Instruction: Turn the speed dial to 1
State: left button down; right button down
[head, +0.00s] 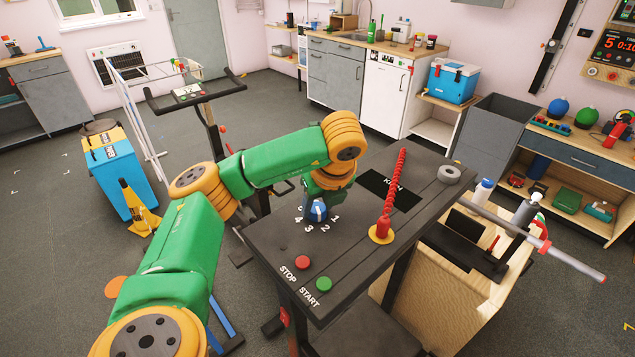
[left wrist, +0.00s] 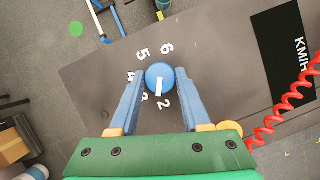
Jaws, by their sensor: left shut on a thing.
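The speed dial (head: 318,211) is a round blue knob with a white pointer mark, on the dark console top (head: 277,236). White numbers ring it. In the left wrist view the dial (left wrist: 160,72) sits between the two blue fingers of my left gripper (left wrist: 160,78), which is shut on its sides. The pointer there aims down the picture, toward the side with 2 and 3, nearest the 2 (left wrist: 166,103). The 1 (head: 335,218) shows in the head view, but I cannot make it out in the wrist view. My right gripper is not in view.
A red STOP button (head: 302,262) and a green START button (head: 324,284) are on the console's near edge. A red coiled cord (head: 392,195) stands right of the dial, beside a black display (head: 391,190). A grey ring (head: 449,174) lies at the far right corner.

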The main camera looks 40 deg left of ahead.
pick_arm(q)
jog(key=n+p, duration=0.1)
jog(key=n, duration=0.1)
jog(key=n+g+p, duration=0.1)
jog(key=p, duration=0.1)
jog(key=shift+w+r+n+g, duration=0.1)
jog(key=shift+r+n+g, duration=0.1)
jog(key=shift+n+g, duration=0.15)
jog(key=n+g+p, duration=0.1)
jog(key=n, duration=0.2)
jog(key=shift+w+f+n+g+p, duration=0.15)
jog(key=shift+n+g+p, duration=0.45)
jog(key=shift+n, duration=0.65)
jog(key=shift+f+n+g+h+p, duration=0.1)
jog(key=shift+n+g+h+p, duration=0.3)
jog(key=shift+n, duration=1.3)
jog(key=shift+c, duration=1.8)
grip_release()
jog(key=shift+a, duration=0.1)
